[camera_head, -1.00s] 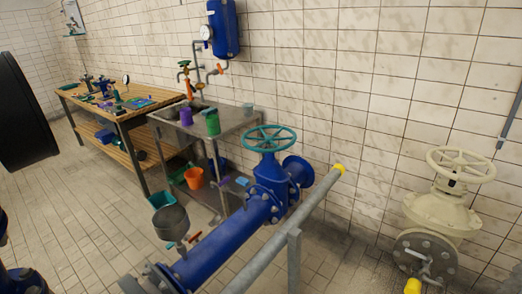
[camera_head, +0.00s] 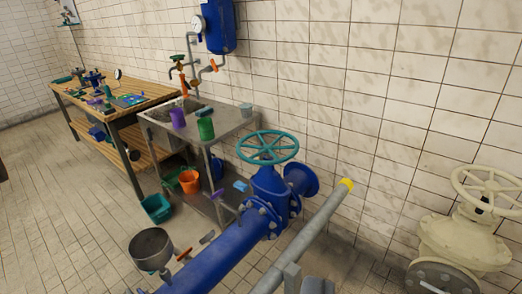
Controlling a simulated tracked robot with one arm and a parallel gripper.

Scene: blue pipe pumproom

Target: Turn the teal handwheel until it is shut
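The teal handwheel (camera_head: 268,147) sits on top of a blue valve (camera_head: 270,190) near the middle of the view. Its rim lies roughly level, with spokes meeting at a hub. The valve joins a blue pipe (camera_head: 215,258) that runs toward the lower left. My gripper is not in view, and nothing is seen touching the handwheel.
A grey rail (camera_head: 305,236) with a yellow end cap stands in front of the valve, to its right. A cream valve with its own handwheel (camera_head: 490,190) is at the right. A steel sink table (camera_head: 228,122) and wooden workbench (camera_head: 120,110) stand behind left. A grey bucket (camera_head: 152,248) is lower left.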

